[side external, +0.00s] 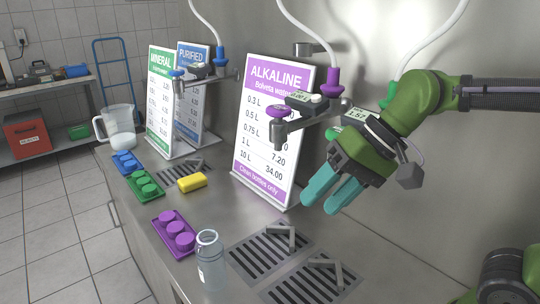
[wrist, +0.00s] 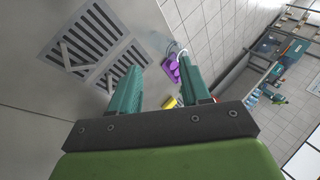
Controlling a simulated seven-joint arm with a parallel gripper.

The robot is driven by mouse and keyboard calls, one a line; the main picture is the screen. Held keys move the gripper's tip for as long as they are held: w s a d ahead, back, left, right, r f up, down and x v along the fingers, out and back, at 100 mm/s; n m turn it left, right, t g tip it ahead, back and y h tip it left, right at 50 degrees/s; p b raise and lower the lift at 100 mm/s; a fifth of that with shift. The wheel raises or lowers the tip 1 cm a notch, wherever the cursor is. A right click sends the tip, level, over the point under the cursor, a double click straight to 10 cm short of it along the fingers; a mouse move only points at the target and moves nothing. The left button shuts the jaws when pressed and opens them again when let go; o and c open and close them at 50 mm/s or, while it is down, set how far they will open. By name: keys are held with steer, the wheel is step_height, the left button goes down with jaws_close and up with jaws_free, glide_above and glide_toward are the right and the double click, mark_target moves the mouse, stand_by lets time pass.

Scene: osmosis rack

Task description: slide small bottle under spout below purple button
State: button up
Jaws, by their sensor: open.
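A small clear bottle (side external: 210,264) stands upright on the steel counter near its front edge, beside the purple tray. The purple button (side external: 283,111) sits on a wall arm in front of the Alkaline sign, with a grey spout (side external: 278,136) below it. Slotted drain grates (side external: 268,256) lie in the counter right of the bottle. My gripper (side external: 320,200) is open and empty, above the counter to the right of the Alkaline sign, apart from the bottle. In the wrist view the open fingers (wrist: 160,64) show nothing gripped; a pale outline near the purple tray may be the bottle.
The Alkaline sign (side external: 272,130) stands behind the grates. A clear pitcher (side external: 119,126) stands at the far end. Bare counter lies right of the grates.

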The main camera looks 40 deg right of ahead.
steer(key=w+a+r+g+y, duration=0.1)
steer(key=a+r+g+y, duration=0.25)
steer(key=a, duration=0.75)
steer(key=m+g+h, duration=0.1)
steer(key=m+h, duration=1.1)
steer(key=m, duration=0.2)
glide_above(187, 297)
step_height(187, 297, down, 24)
steer(key=shift+a+x, duration=0.2)
steer(key=shift+x, duration=1.55)
steer(key=shift+a+x, duration=0.15)
steer(key=shift+x, duration=1.55)
steer(key=shift+s+d+f, duration=0.15)
steer(key=shift+d, duration=0.65)
steer(key=shift+a, duration=2.5)
